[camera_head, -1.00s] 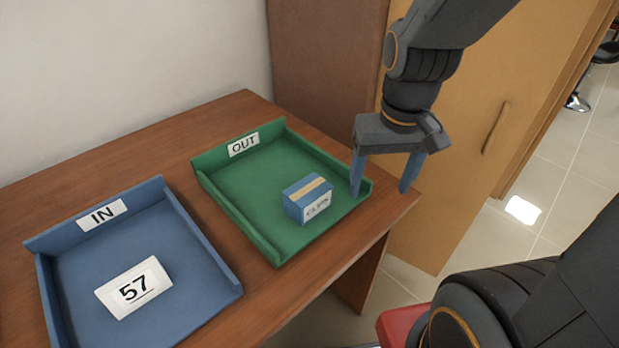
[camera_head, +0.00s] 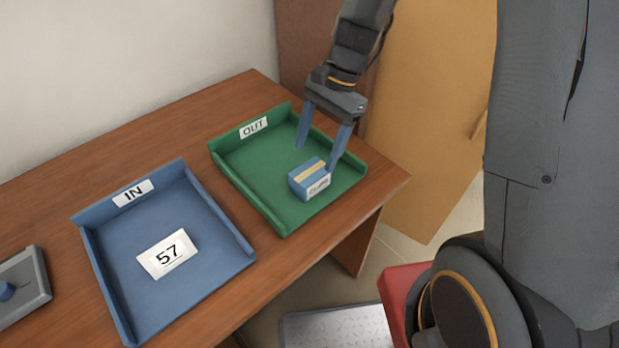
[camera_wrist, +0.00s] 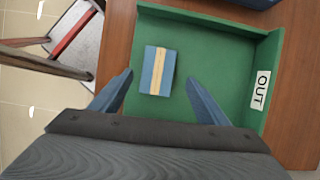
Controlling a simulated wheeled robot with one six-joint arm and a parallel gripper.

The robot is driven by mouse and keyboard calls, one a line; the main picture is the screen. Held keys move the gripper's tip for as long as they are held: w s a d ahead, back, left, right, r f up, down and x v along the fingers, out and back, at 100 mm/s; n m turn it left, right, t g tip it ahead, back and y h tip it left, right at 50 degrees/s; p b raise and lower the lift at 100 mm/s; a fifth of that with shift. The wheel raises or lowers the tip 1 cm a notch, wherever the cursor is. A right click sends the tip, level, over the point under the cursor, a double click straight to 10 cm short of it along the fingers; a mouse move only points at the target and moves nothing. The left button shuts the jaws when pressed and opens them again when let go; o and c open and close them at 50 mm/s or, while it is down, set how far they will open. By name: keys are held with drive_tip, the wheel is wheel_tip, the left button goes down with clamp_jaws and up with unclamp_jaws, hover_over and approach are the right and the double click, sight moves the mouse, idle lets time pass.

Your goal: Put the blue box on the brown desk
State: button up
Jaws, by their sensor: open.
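The blue box (camera_head: 309,179), with a tan stripe on top and a white label on its side, lies in the green OUT tray (camera_head: 247,190). The tray stands on the brown desk (camera_head: 203,128). My gripper (camera_head: 318,157) is open and empty, above and just behind the box in the head view. In the wrist view the box (camera_wrist: 157,71) lies ahead of the two blue fingers (camera_wrist: 158,84), between their lines and nearer the left finger. The fingers do not appear to touch it.
A grey device (camera_head: 38,285) is at the desk's left. Bare desk shows behind the trays and at the right corner. A tan door (camera_head: 425,120) stands beyond.

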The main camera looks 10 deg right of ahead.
sight(312, 171)
drive_tip(key=shift+a+f, duration=0.3)
drive_tip(key=shift+x, duration=0.85)
drive_tip(key=x, duration=0.2)
drive_tip(key=d+p+x, duration=0.1)
drive_tip(key=x, duration=0.1)
drive_tip(key=shift+s+f, duration=0.2)
drive_tip(key=shift+f, duration=0.2)
drive_tip(key=shift+a+f, duration=0.25)
drive_tip(key=shift+f, duration=0.25)
drive_tip(key=c, duration=1.3)
